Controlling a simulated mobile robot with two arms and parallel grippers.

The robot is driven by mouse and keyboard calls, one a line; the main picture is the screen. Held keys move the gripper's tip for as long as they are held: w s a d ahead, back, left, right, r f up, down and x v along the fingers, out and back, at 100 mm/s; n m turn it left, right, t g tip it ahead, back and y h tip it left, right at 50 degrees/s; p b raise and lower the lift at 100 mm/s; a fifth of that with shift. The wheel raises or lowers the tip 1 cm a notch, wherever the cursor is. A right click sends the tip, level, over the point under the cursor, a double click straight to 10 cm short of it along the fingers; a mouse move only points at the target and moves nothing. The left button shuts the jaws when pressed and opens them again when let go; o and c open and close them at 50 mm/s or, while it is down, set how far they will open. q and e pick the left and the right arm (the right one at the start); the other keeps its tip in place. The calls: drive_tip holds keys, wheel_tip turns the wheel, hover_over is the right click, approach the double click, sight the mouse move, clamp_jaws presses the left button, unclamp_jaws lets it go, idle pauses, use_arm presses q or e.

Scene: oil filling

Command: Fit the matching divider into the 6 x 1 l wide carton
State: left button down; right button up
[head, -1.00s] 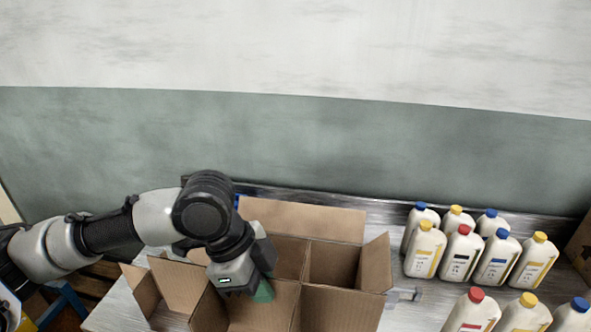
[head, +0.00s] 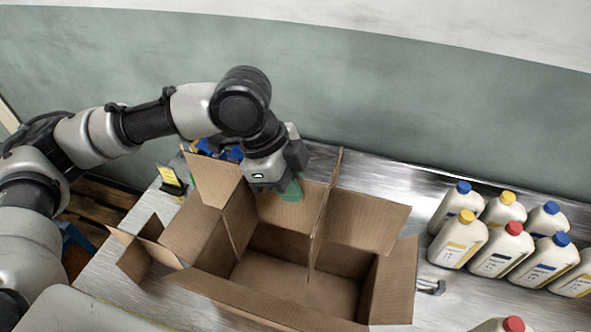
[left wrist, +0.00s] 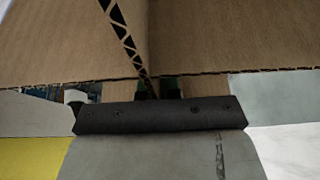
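The open brown carton (head: 392,283) stands on the metal table with its flaps spread. A cardboard divider (head: 324,222) of crossing panels stands at its back part, with panel tops above the rim. Part of the carton floor shows in front of it. My left gripper (head: 291,190), with green fingertips, is at the top of the divider's long panel and appears shut on it. In the left wrist view, a corrugated panel edge (left wrist: 128,40) runs down between the fingers, and cardboard fills the upper picture. How deep the divider sits is hard to tell. My right gripper is out of view.
Several white bottles (head: 505,250) with coloured caps stand to the right. A smaller cardboard piece (head: 142,258) is left of the carton. A yellow and black stand (head: 172,180) is at the back left. Bare table (head: 400,185) lies behind and right of the carton.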

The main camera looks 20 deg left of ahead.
use_arm(q)
hover_over(294, 229)
drive_tip(key=f, duration=0.5)
drive_tip(key=shift+w+a+f, duration=0.15)
drive_tip(key=shift+w+a, duration=0.1)
drive_tip(key=shift+a, duration=0.05)
wheel_tip(294, 229, down, 6)
drive_tip(key=shift+s+r, duration=0.1)
drive_tip(key=shift+r, duration=0.05)
wheel_tip(294, 229, down, 21)
drive_tip(key=b, duration=0.5)
drive_tip(key=shift+r, duration=0.2)
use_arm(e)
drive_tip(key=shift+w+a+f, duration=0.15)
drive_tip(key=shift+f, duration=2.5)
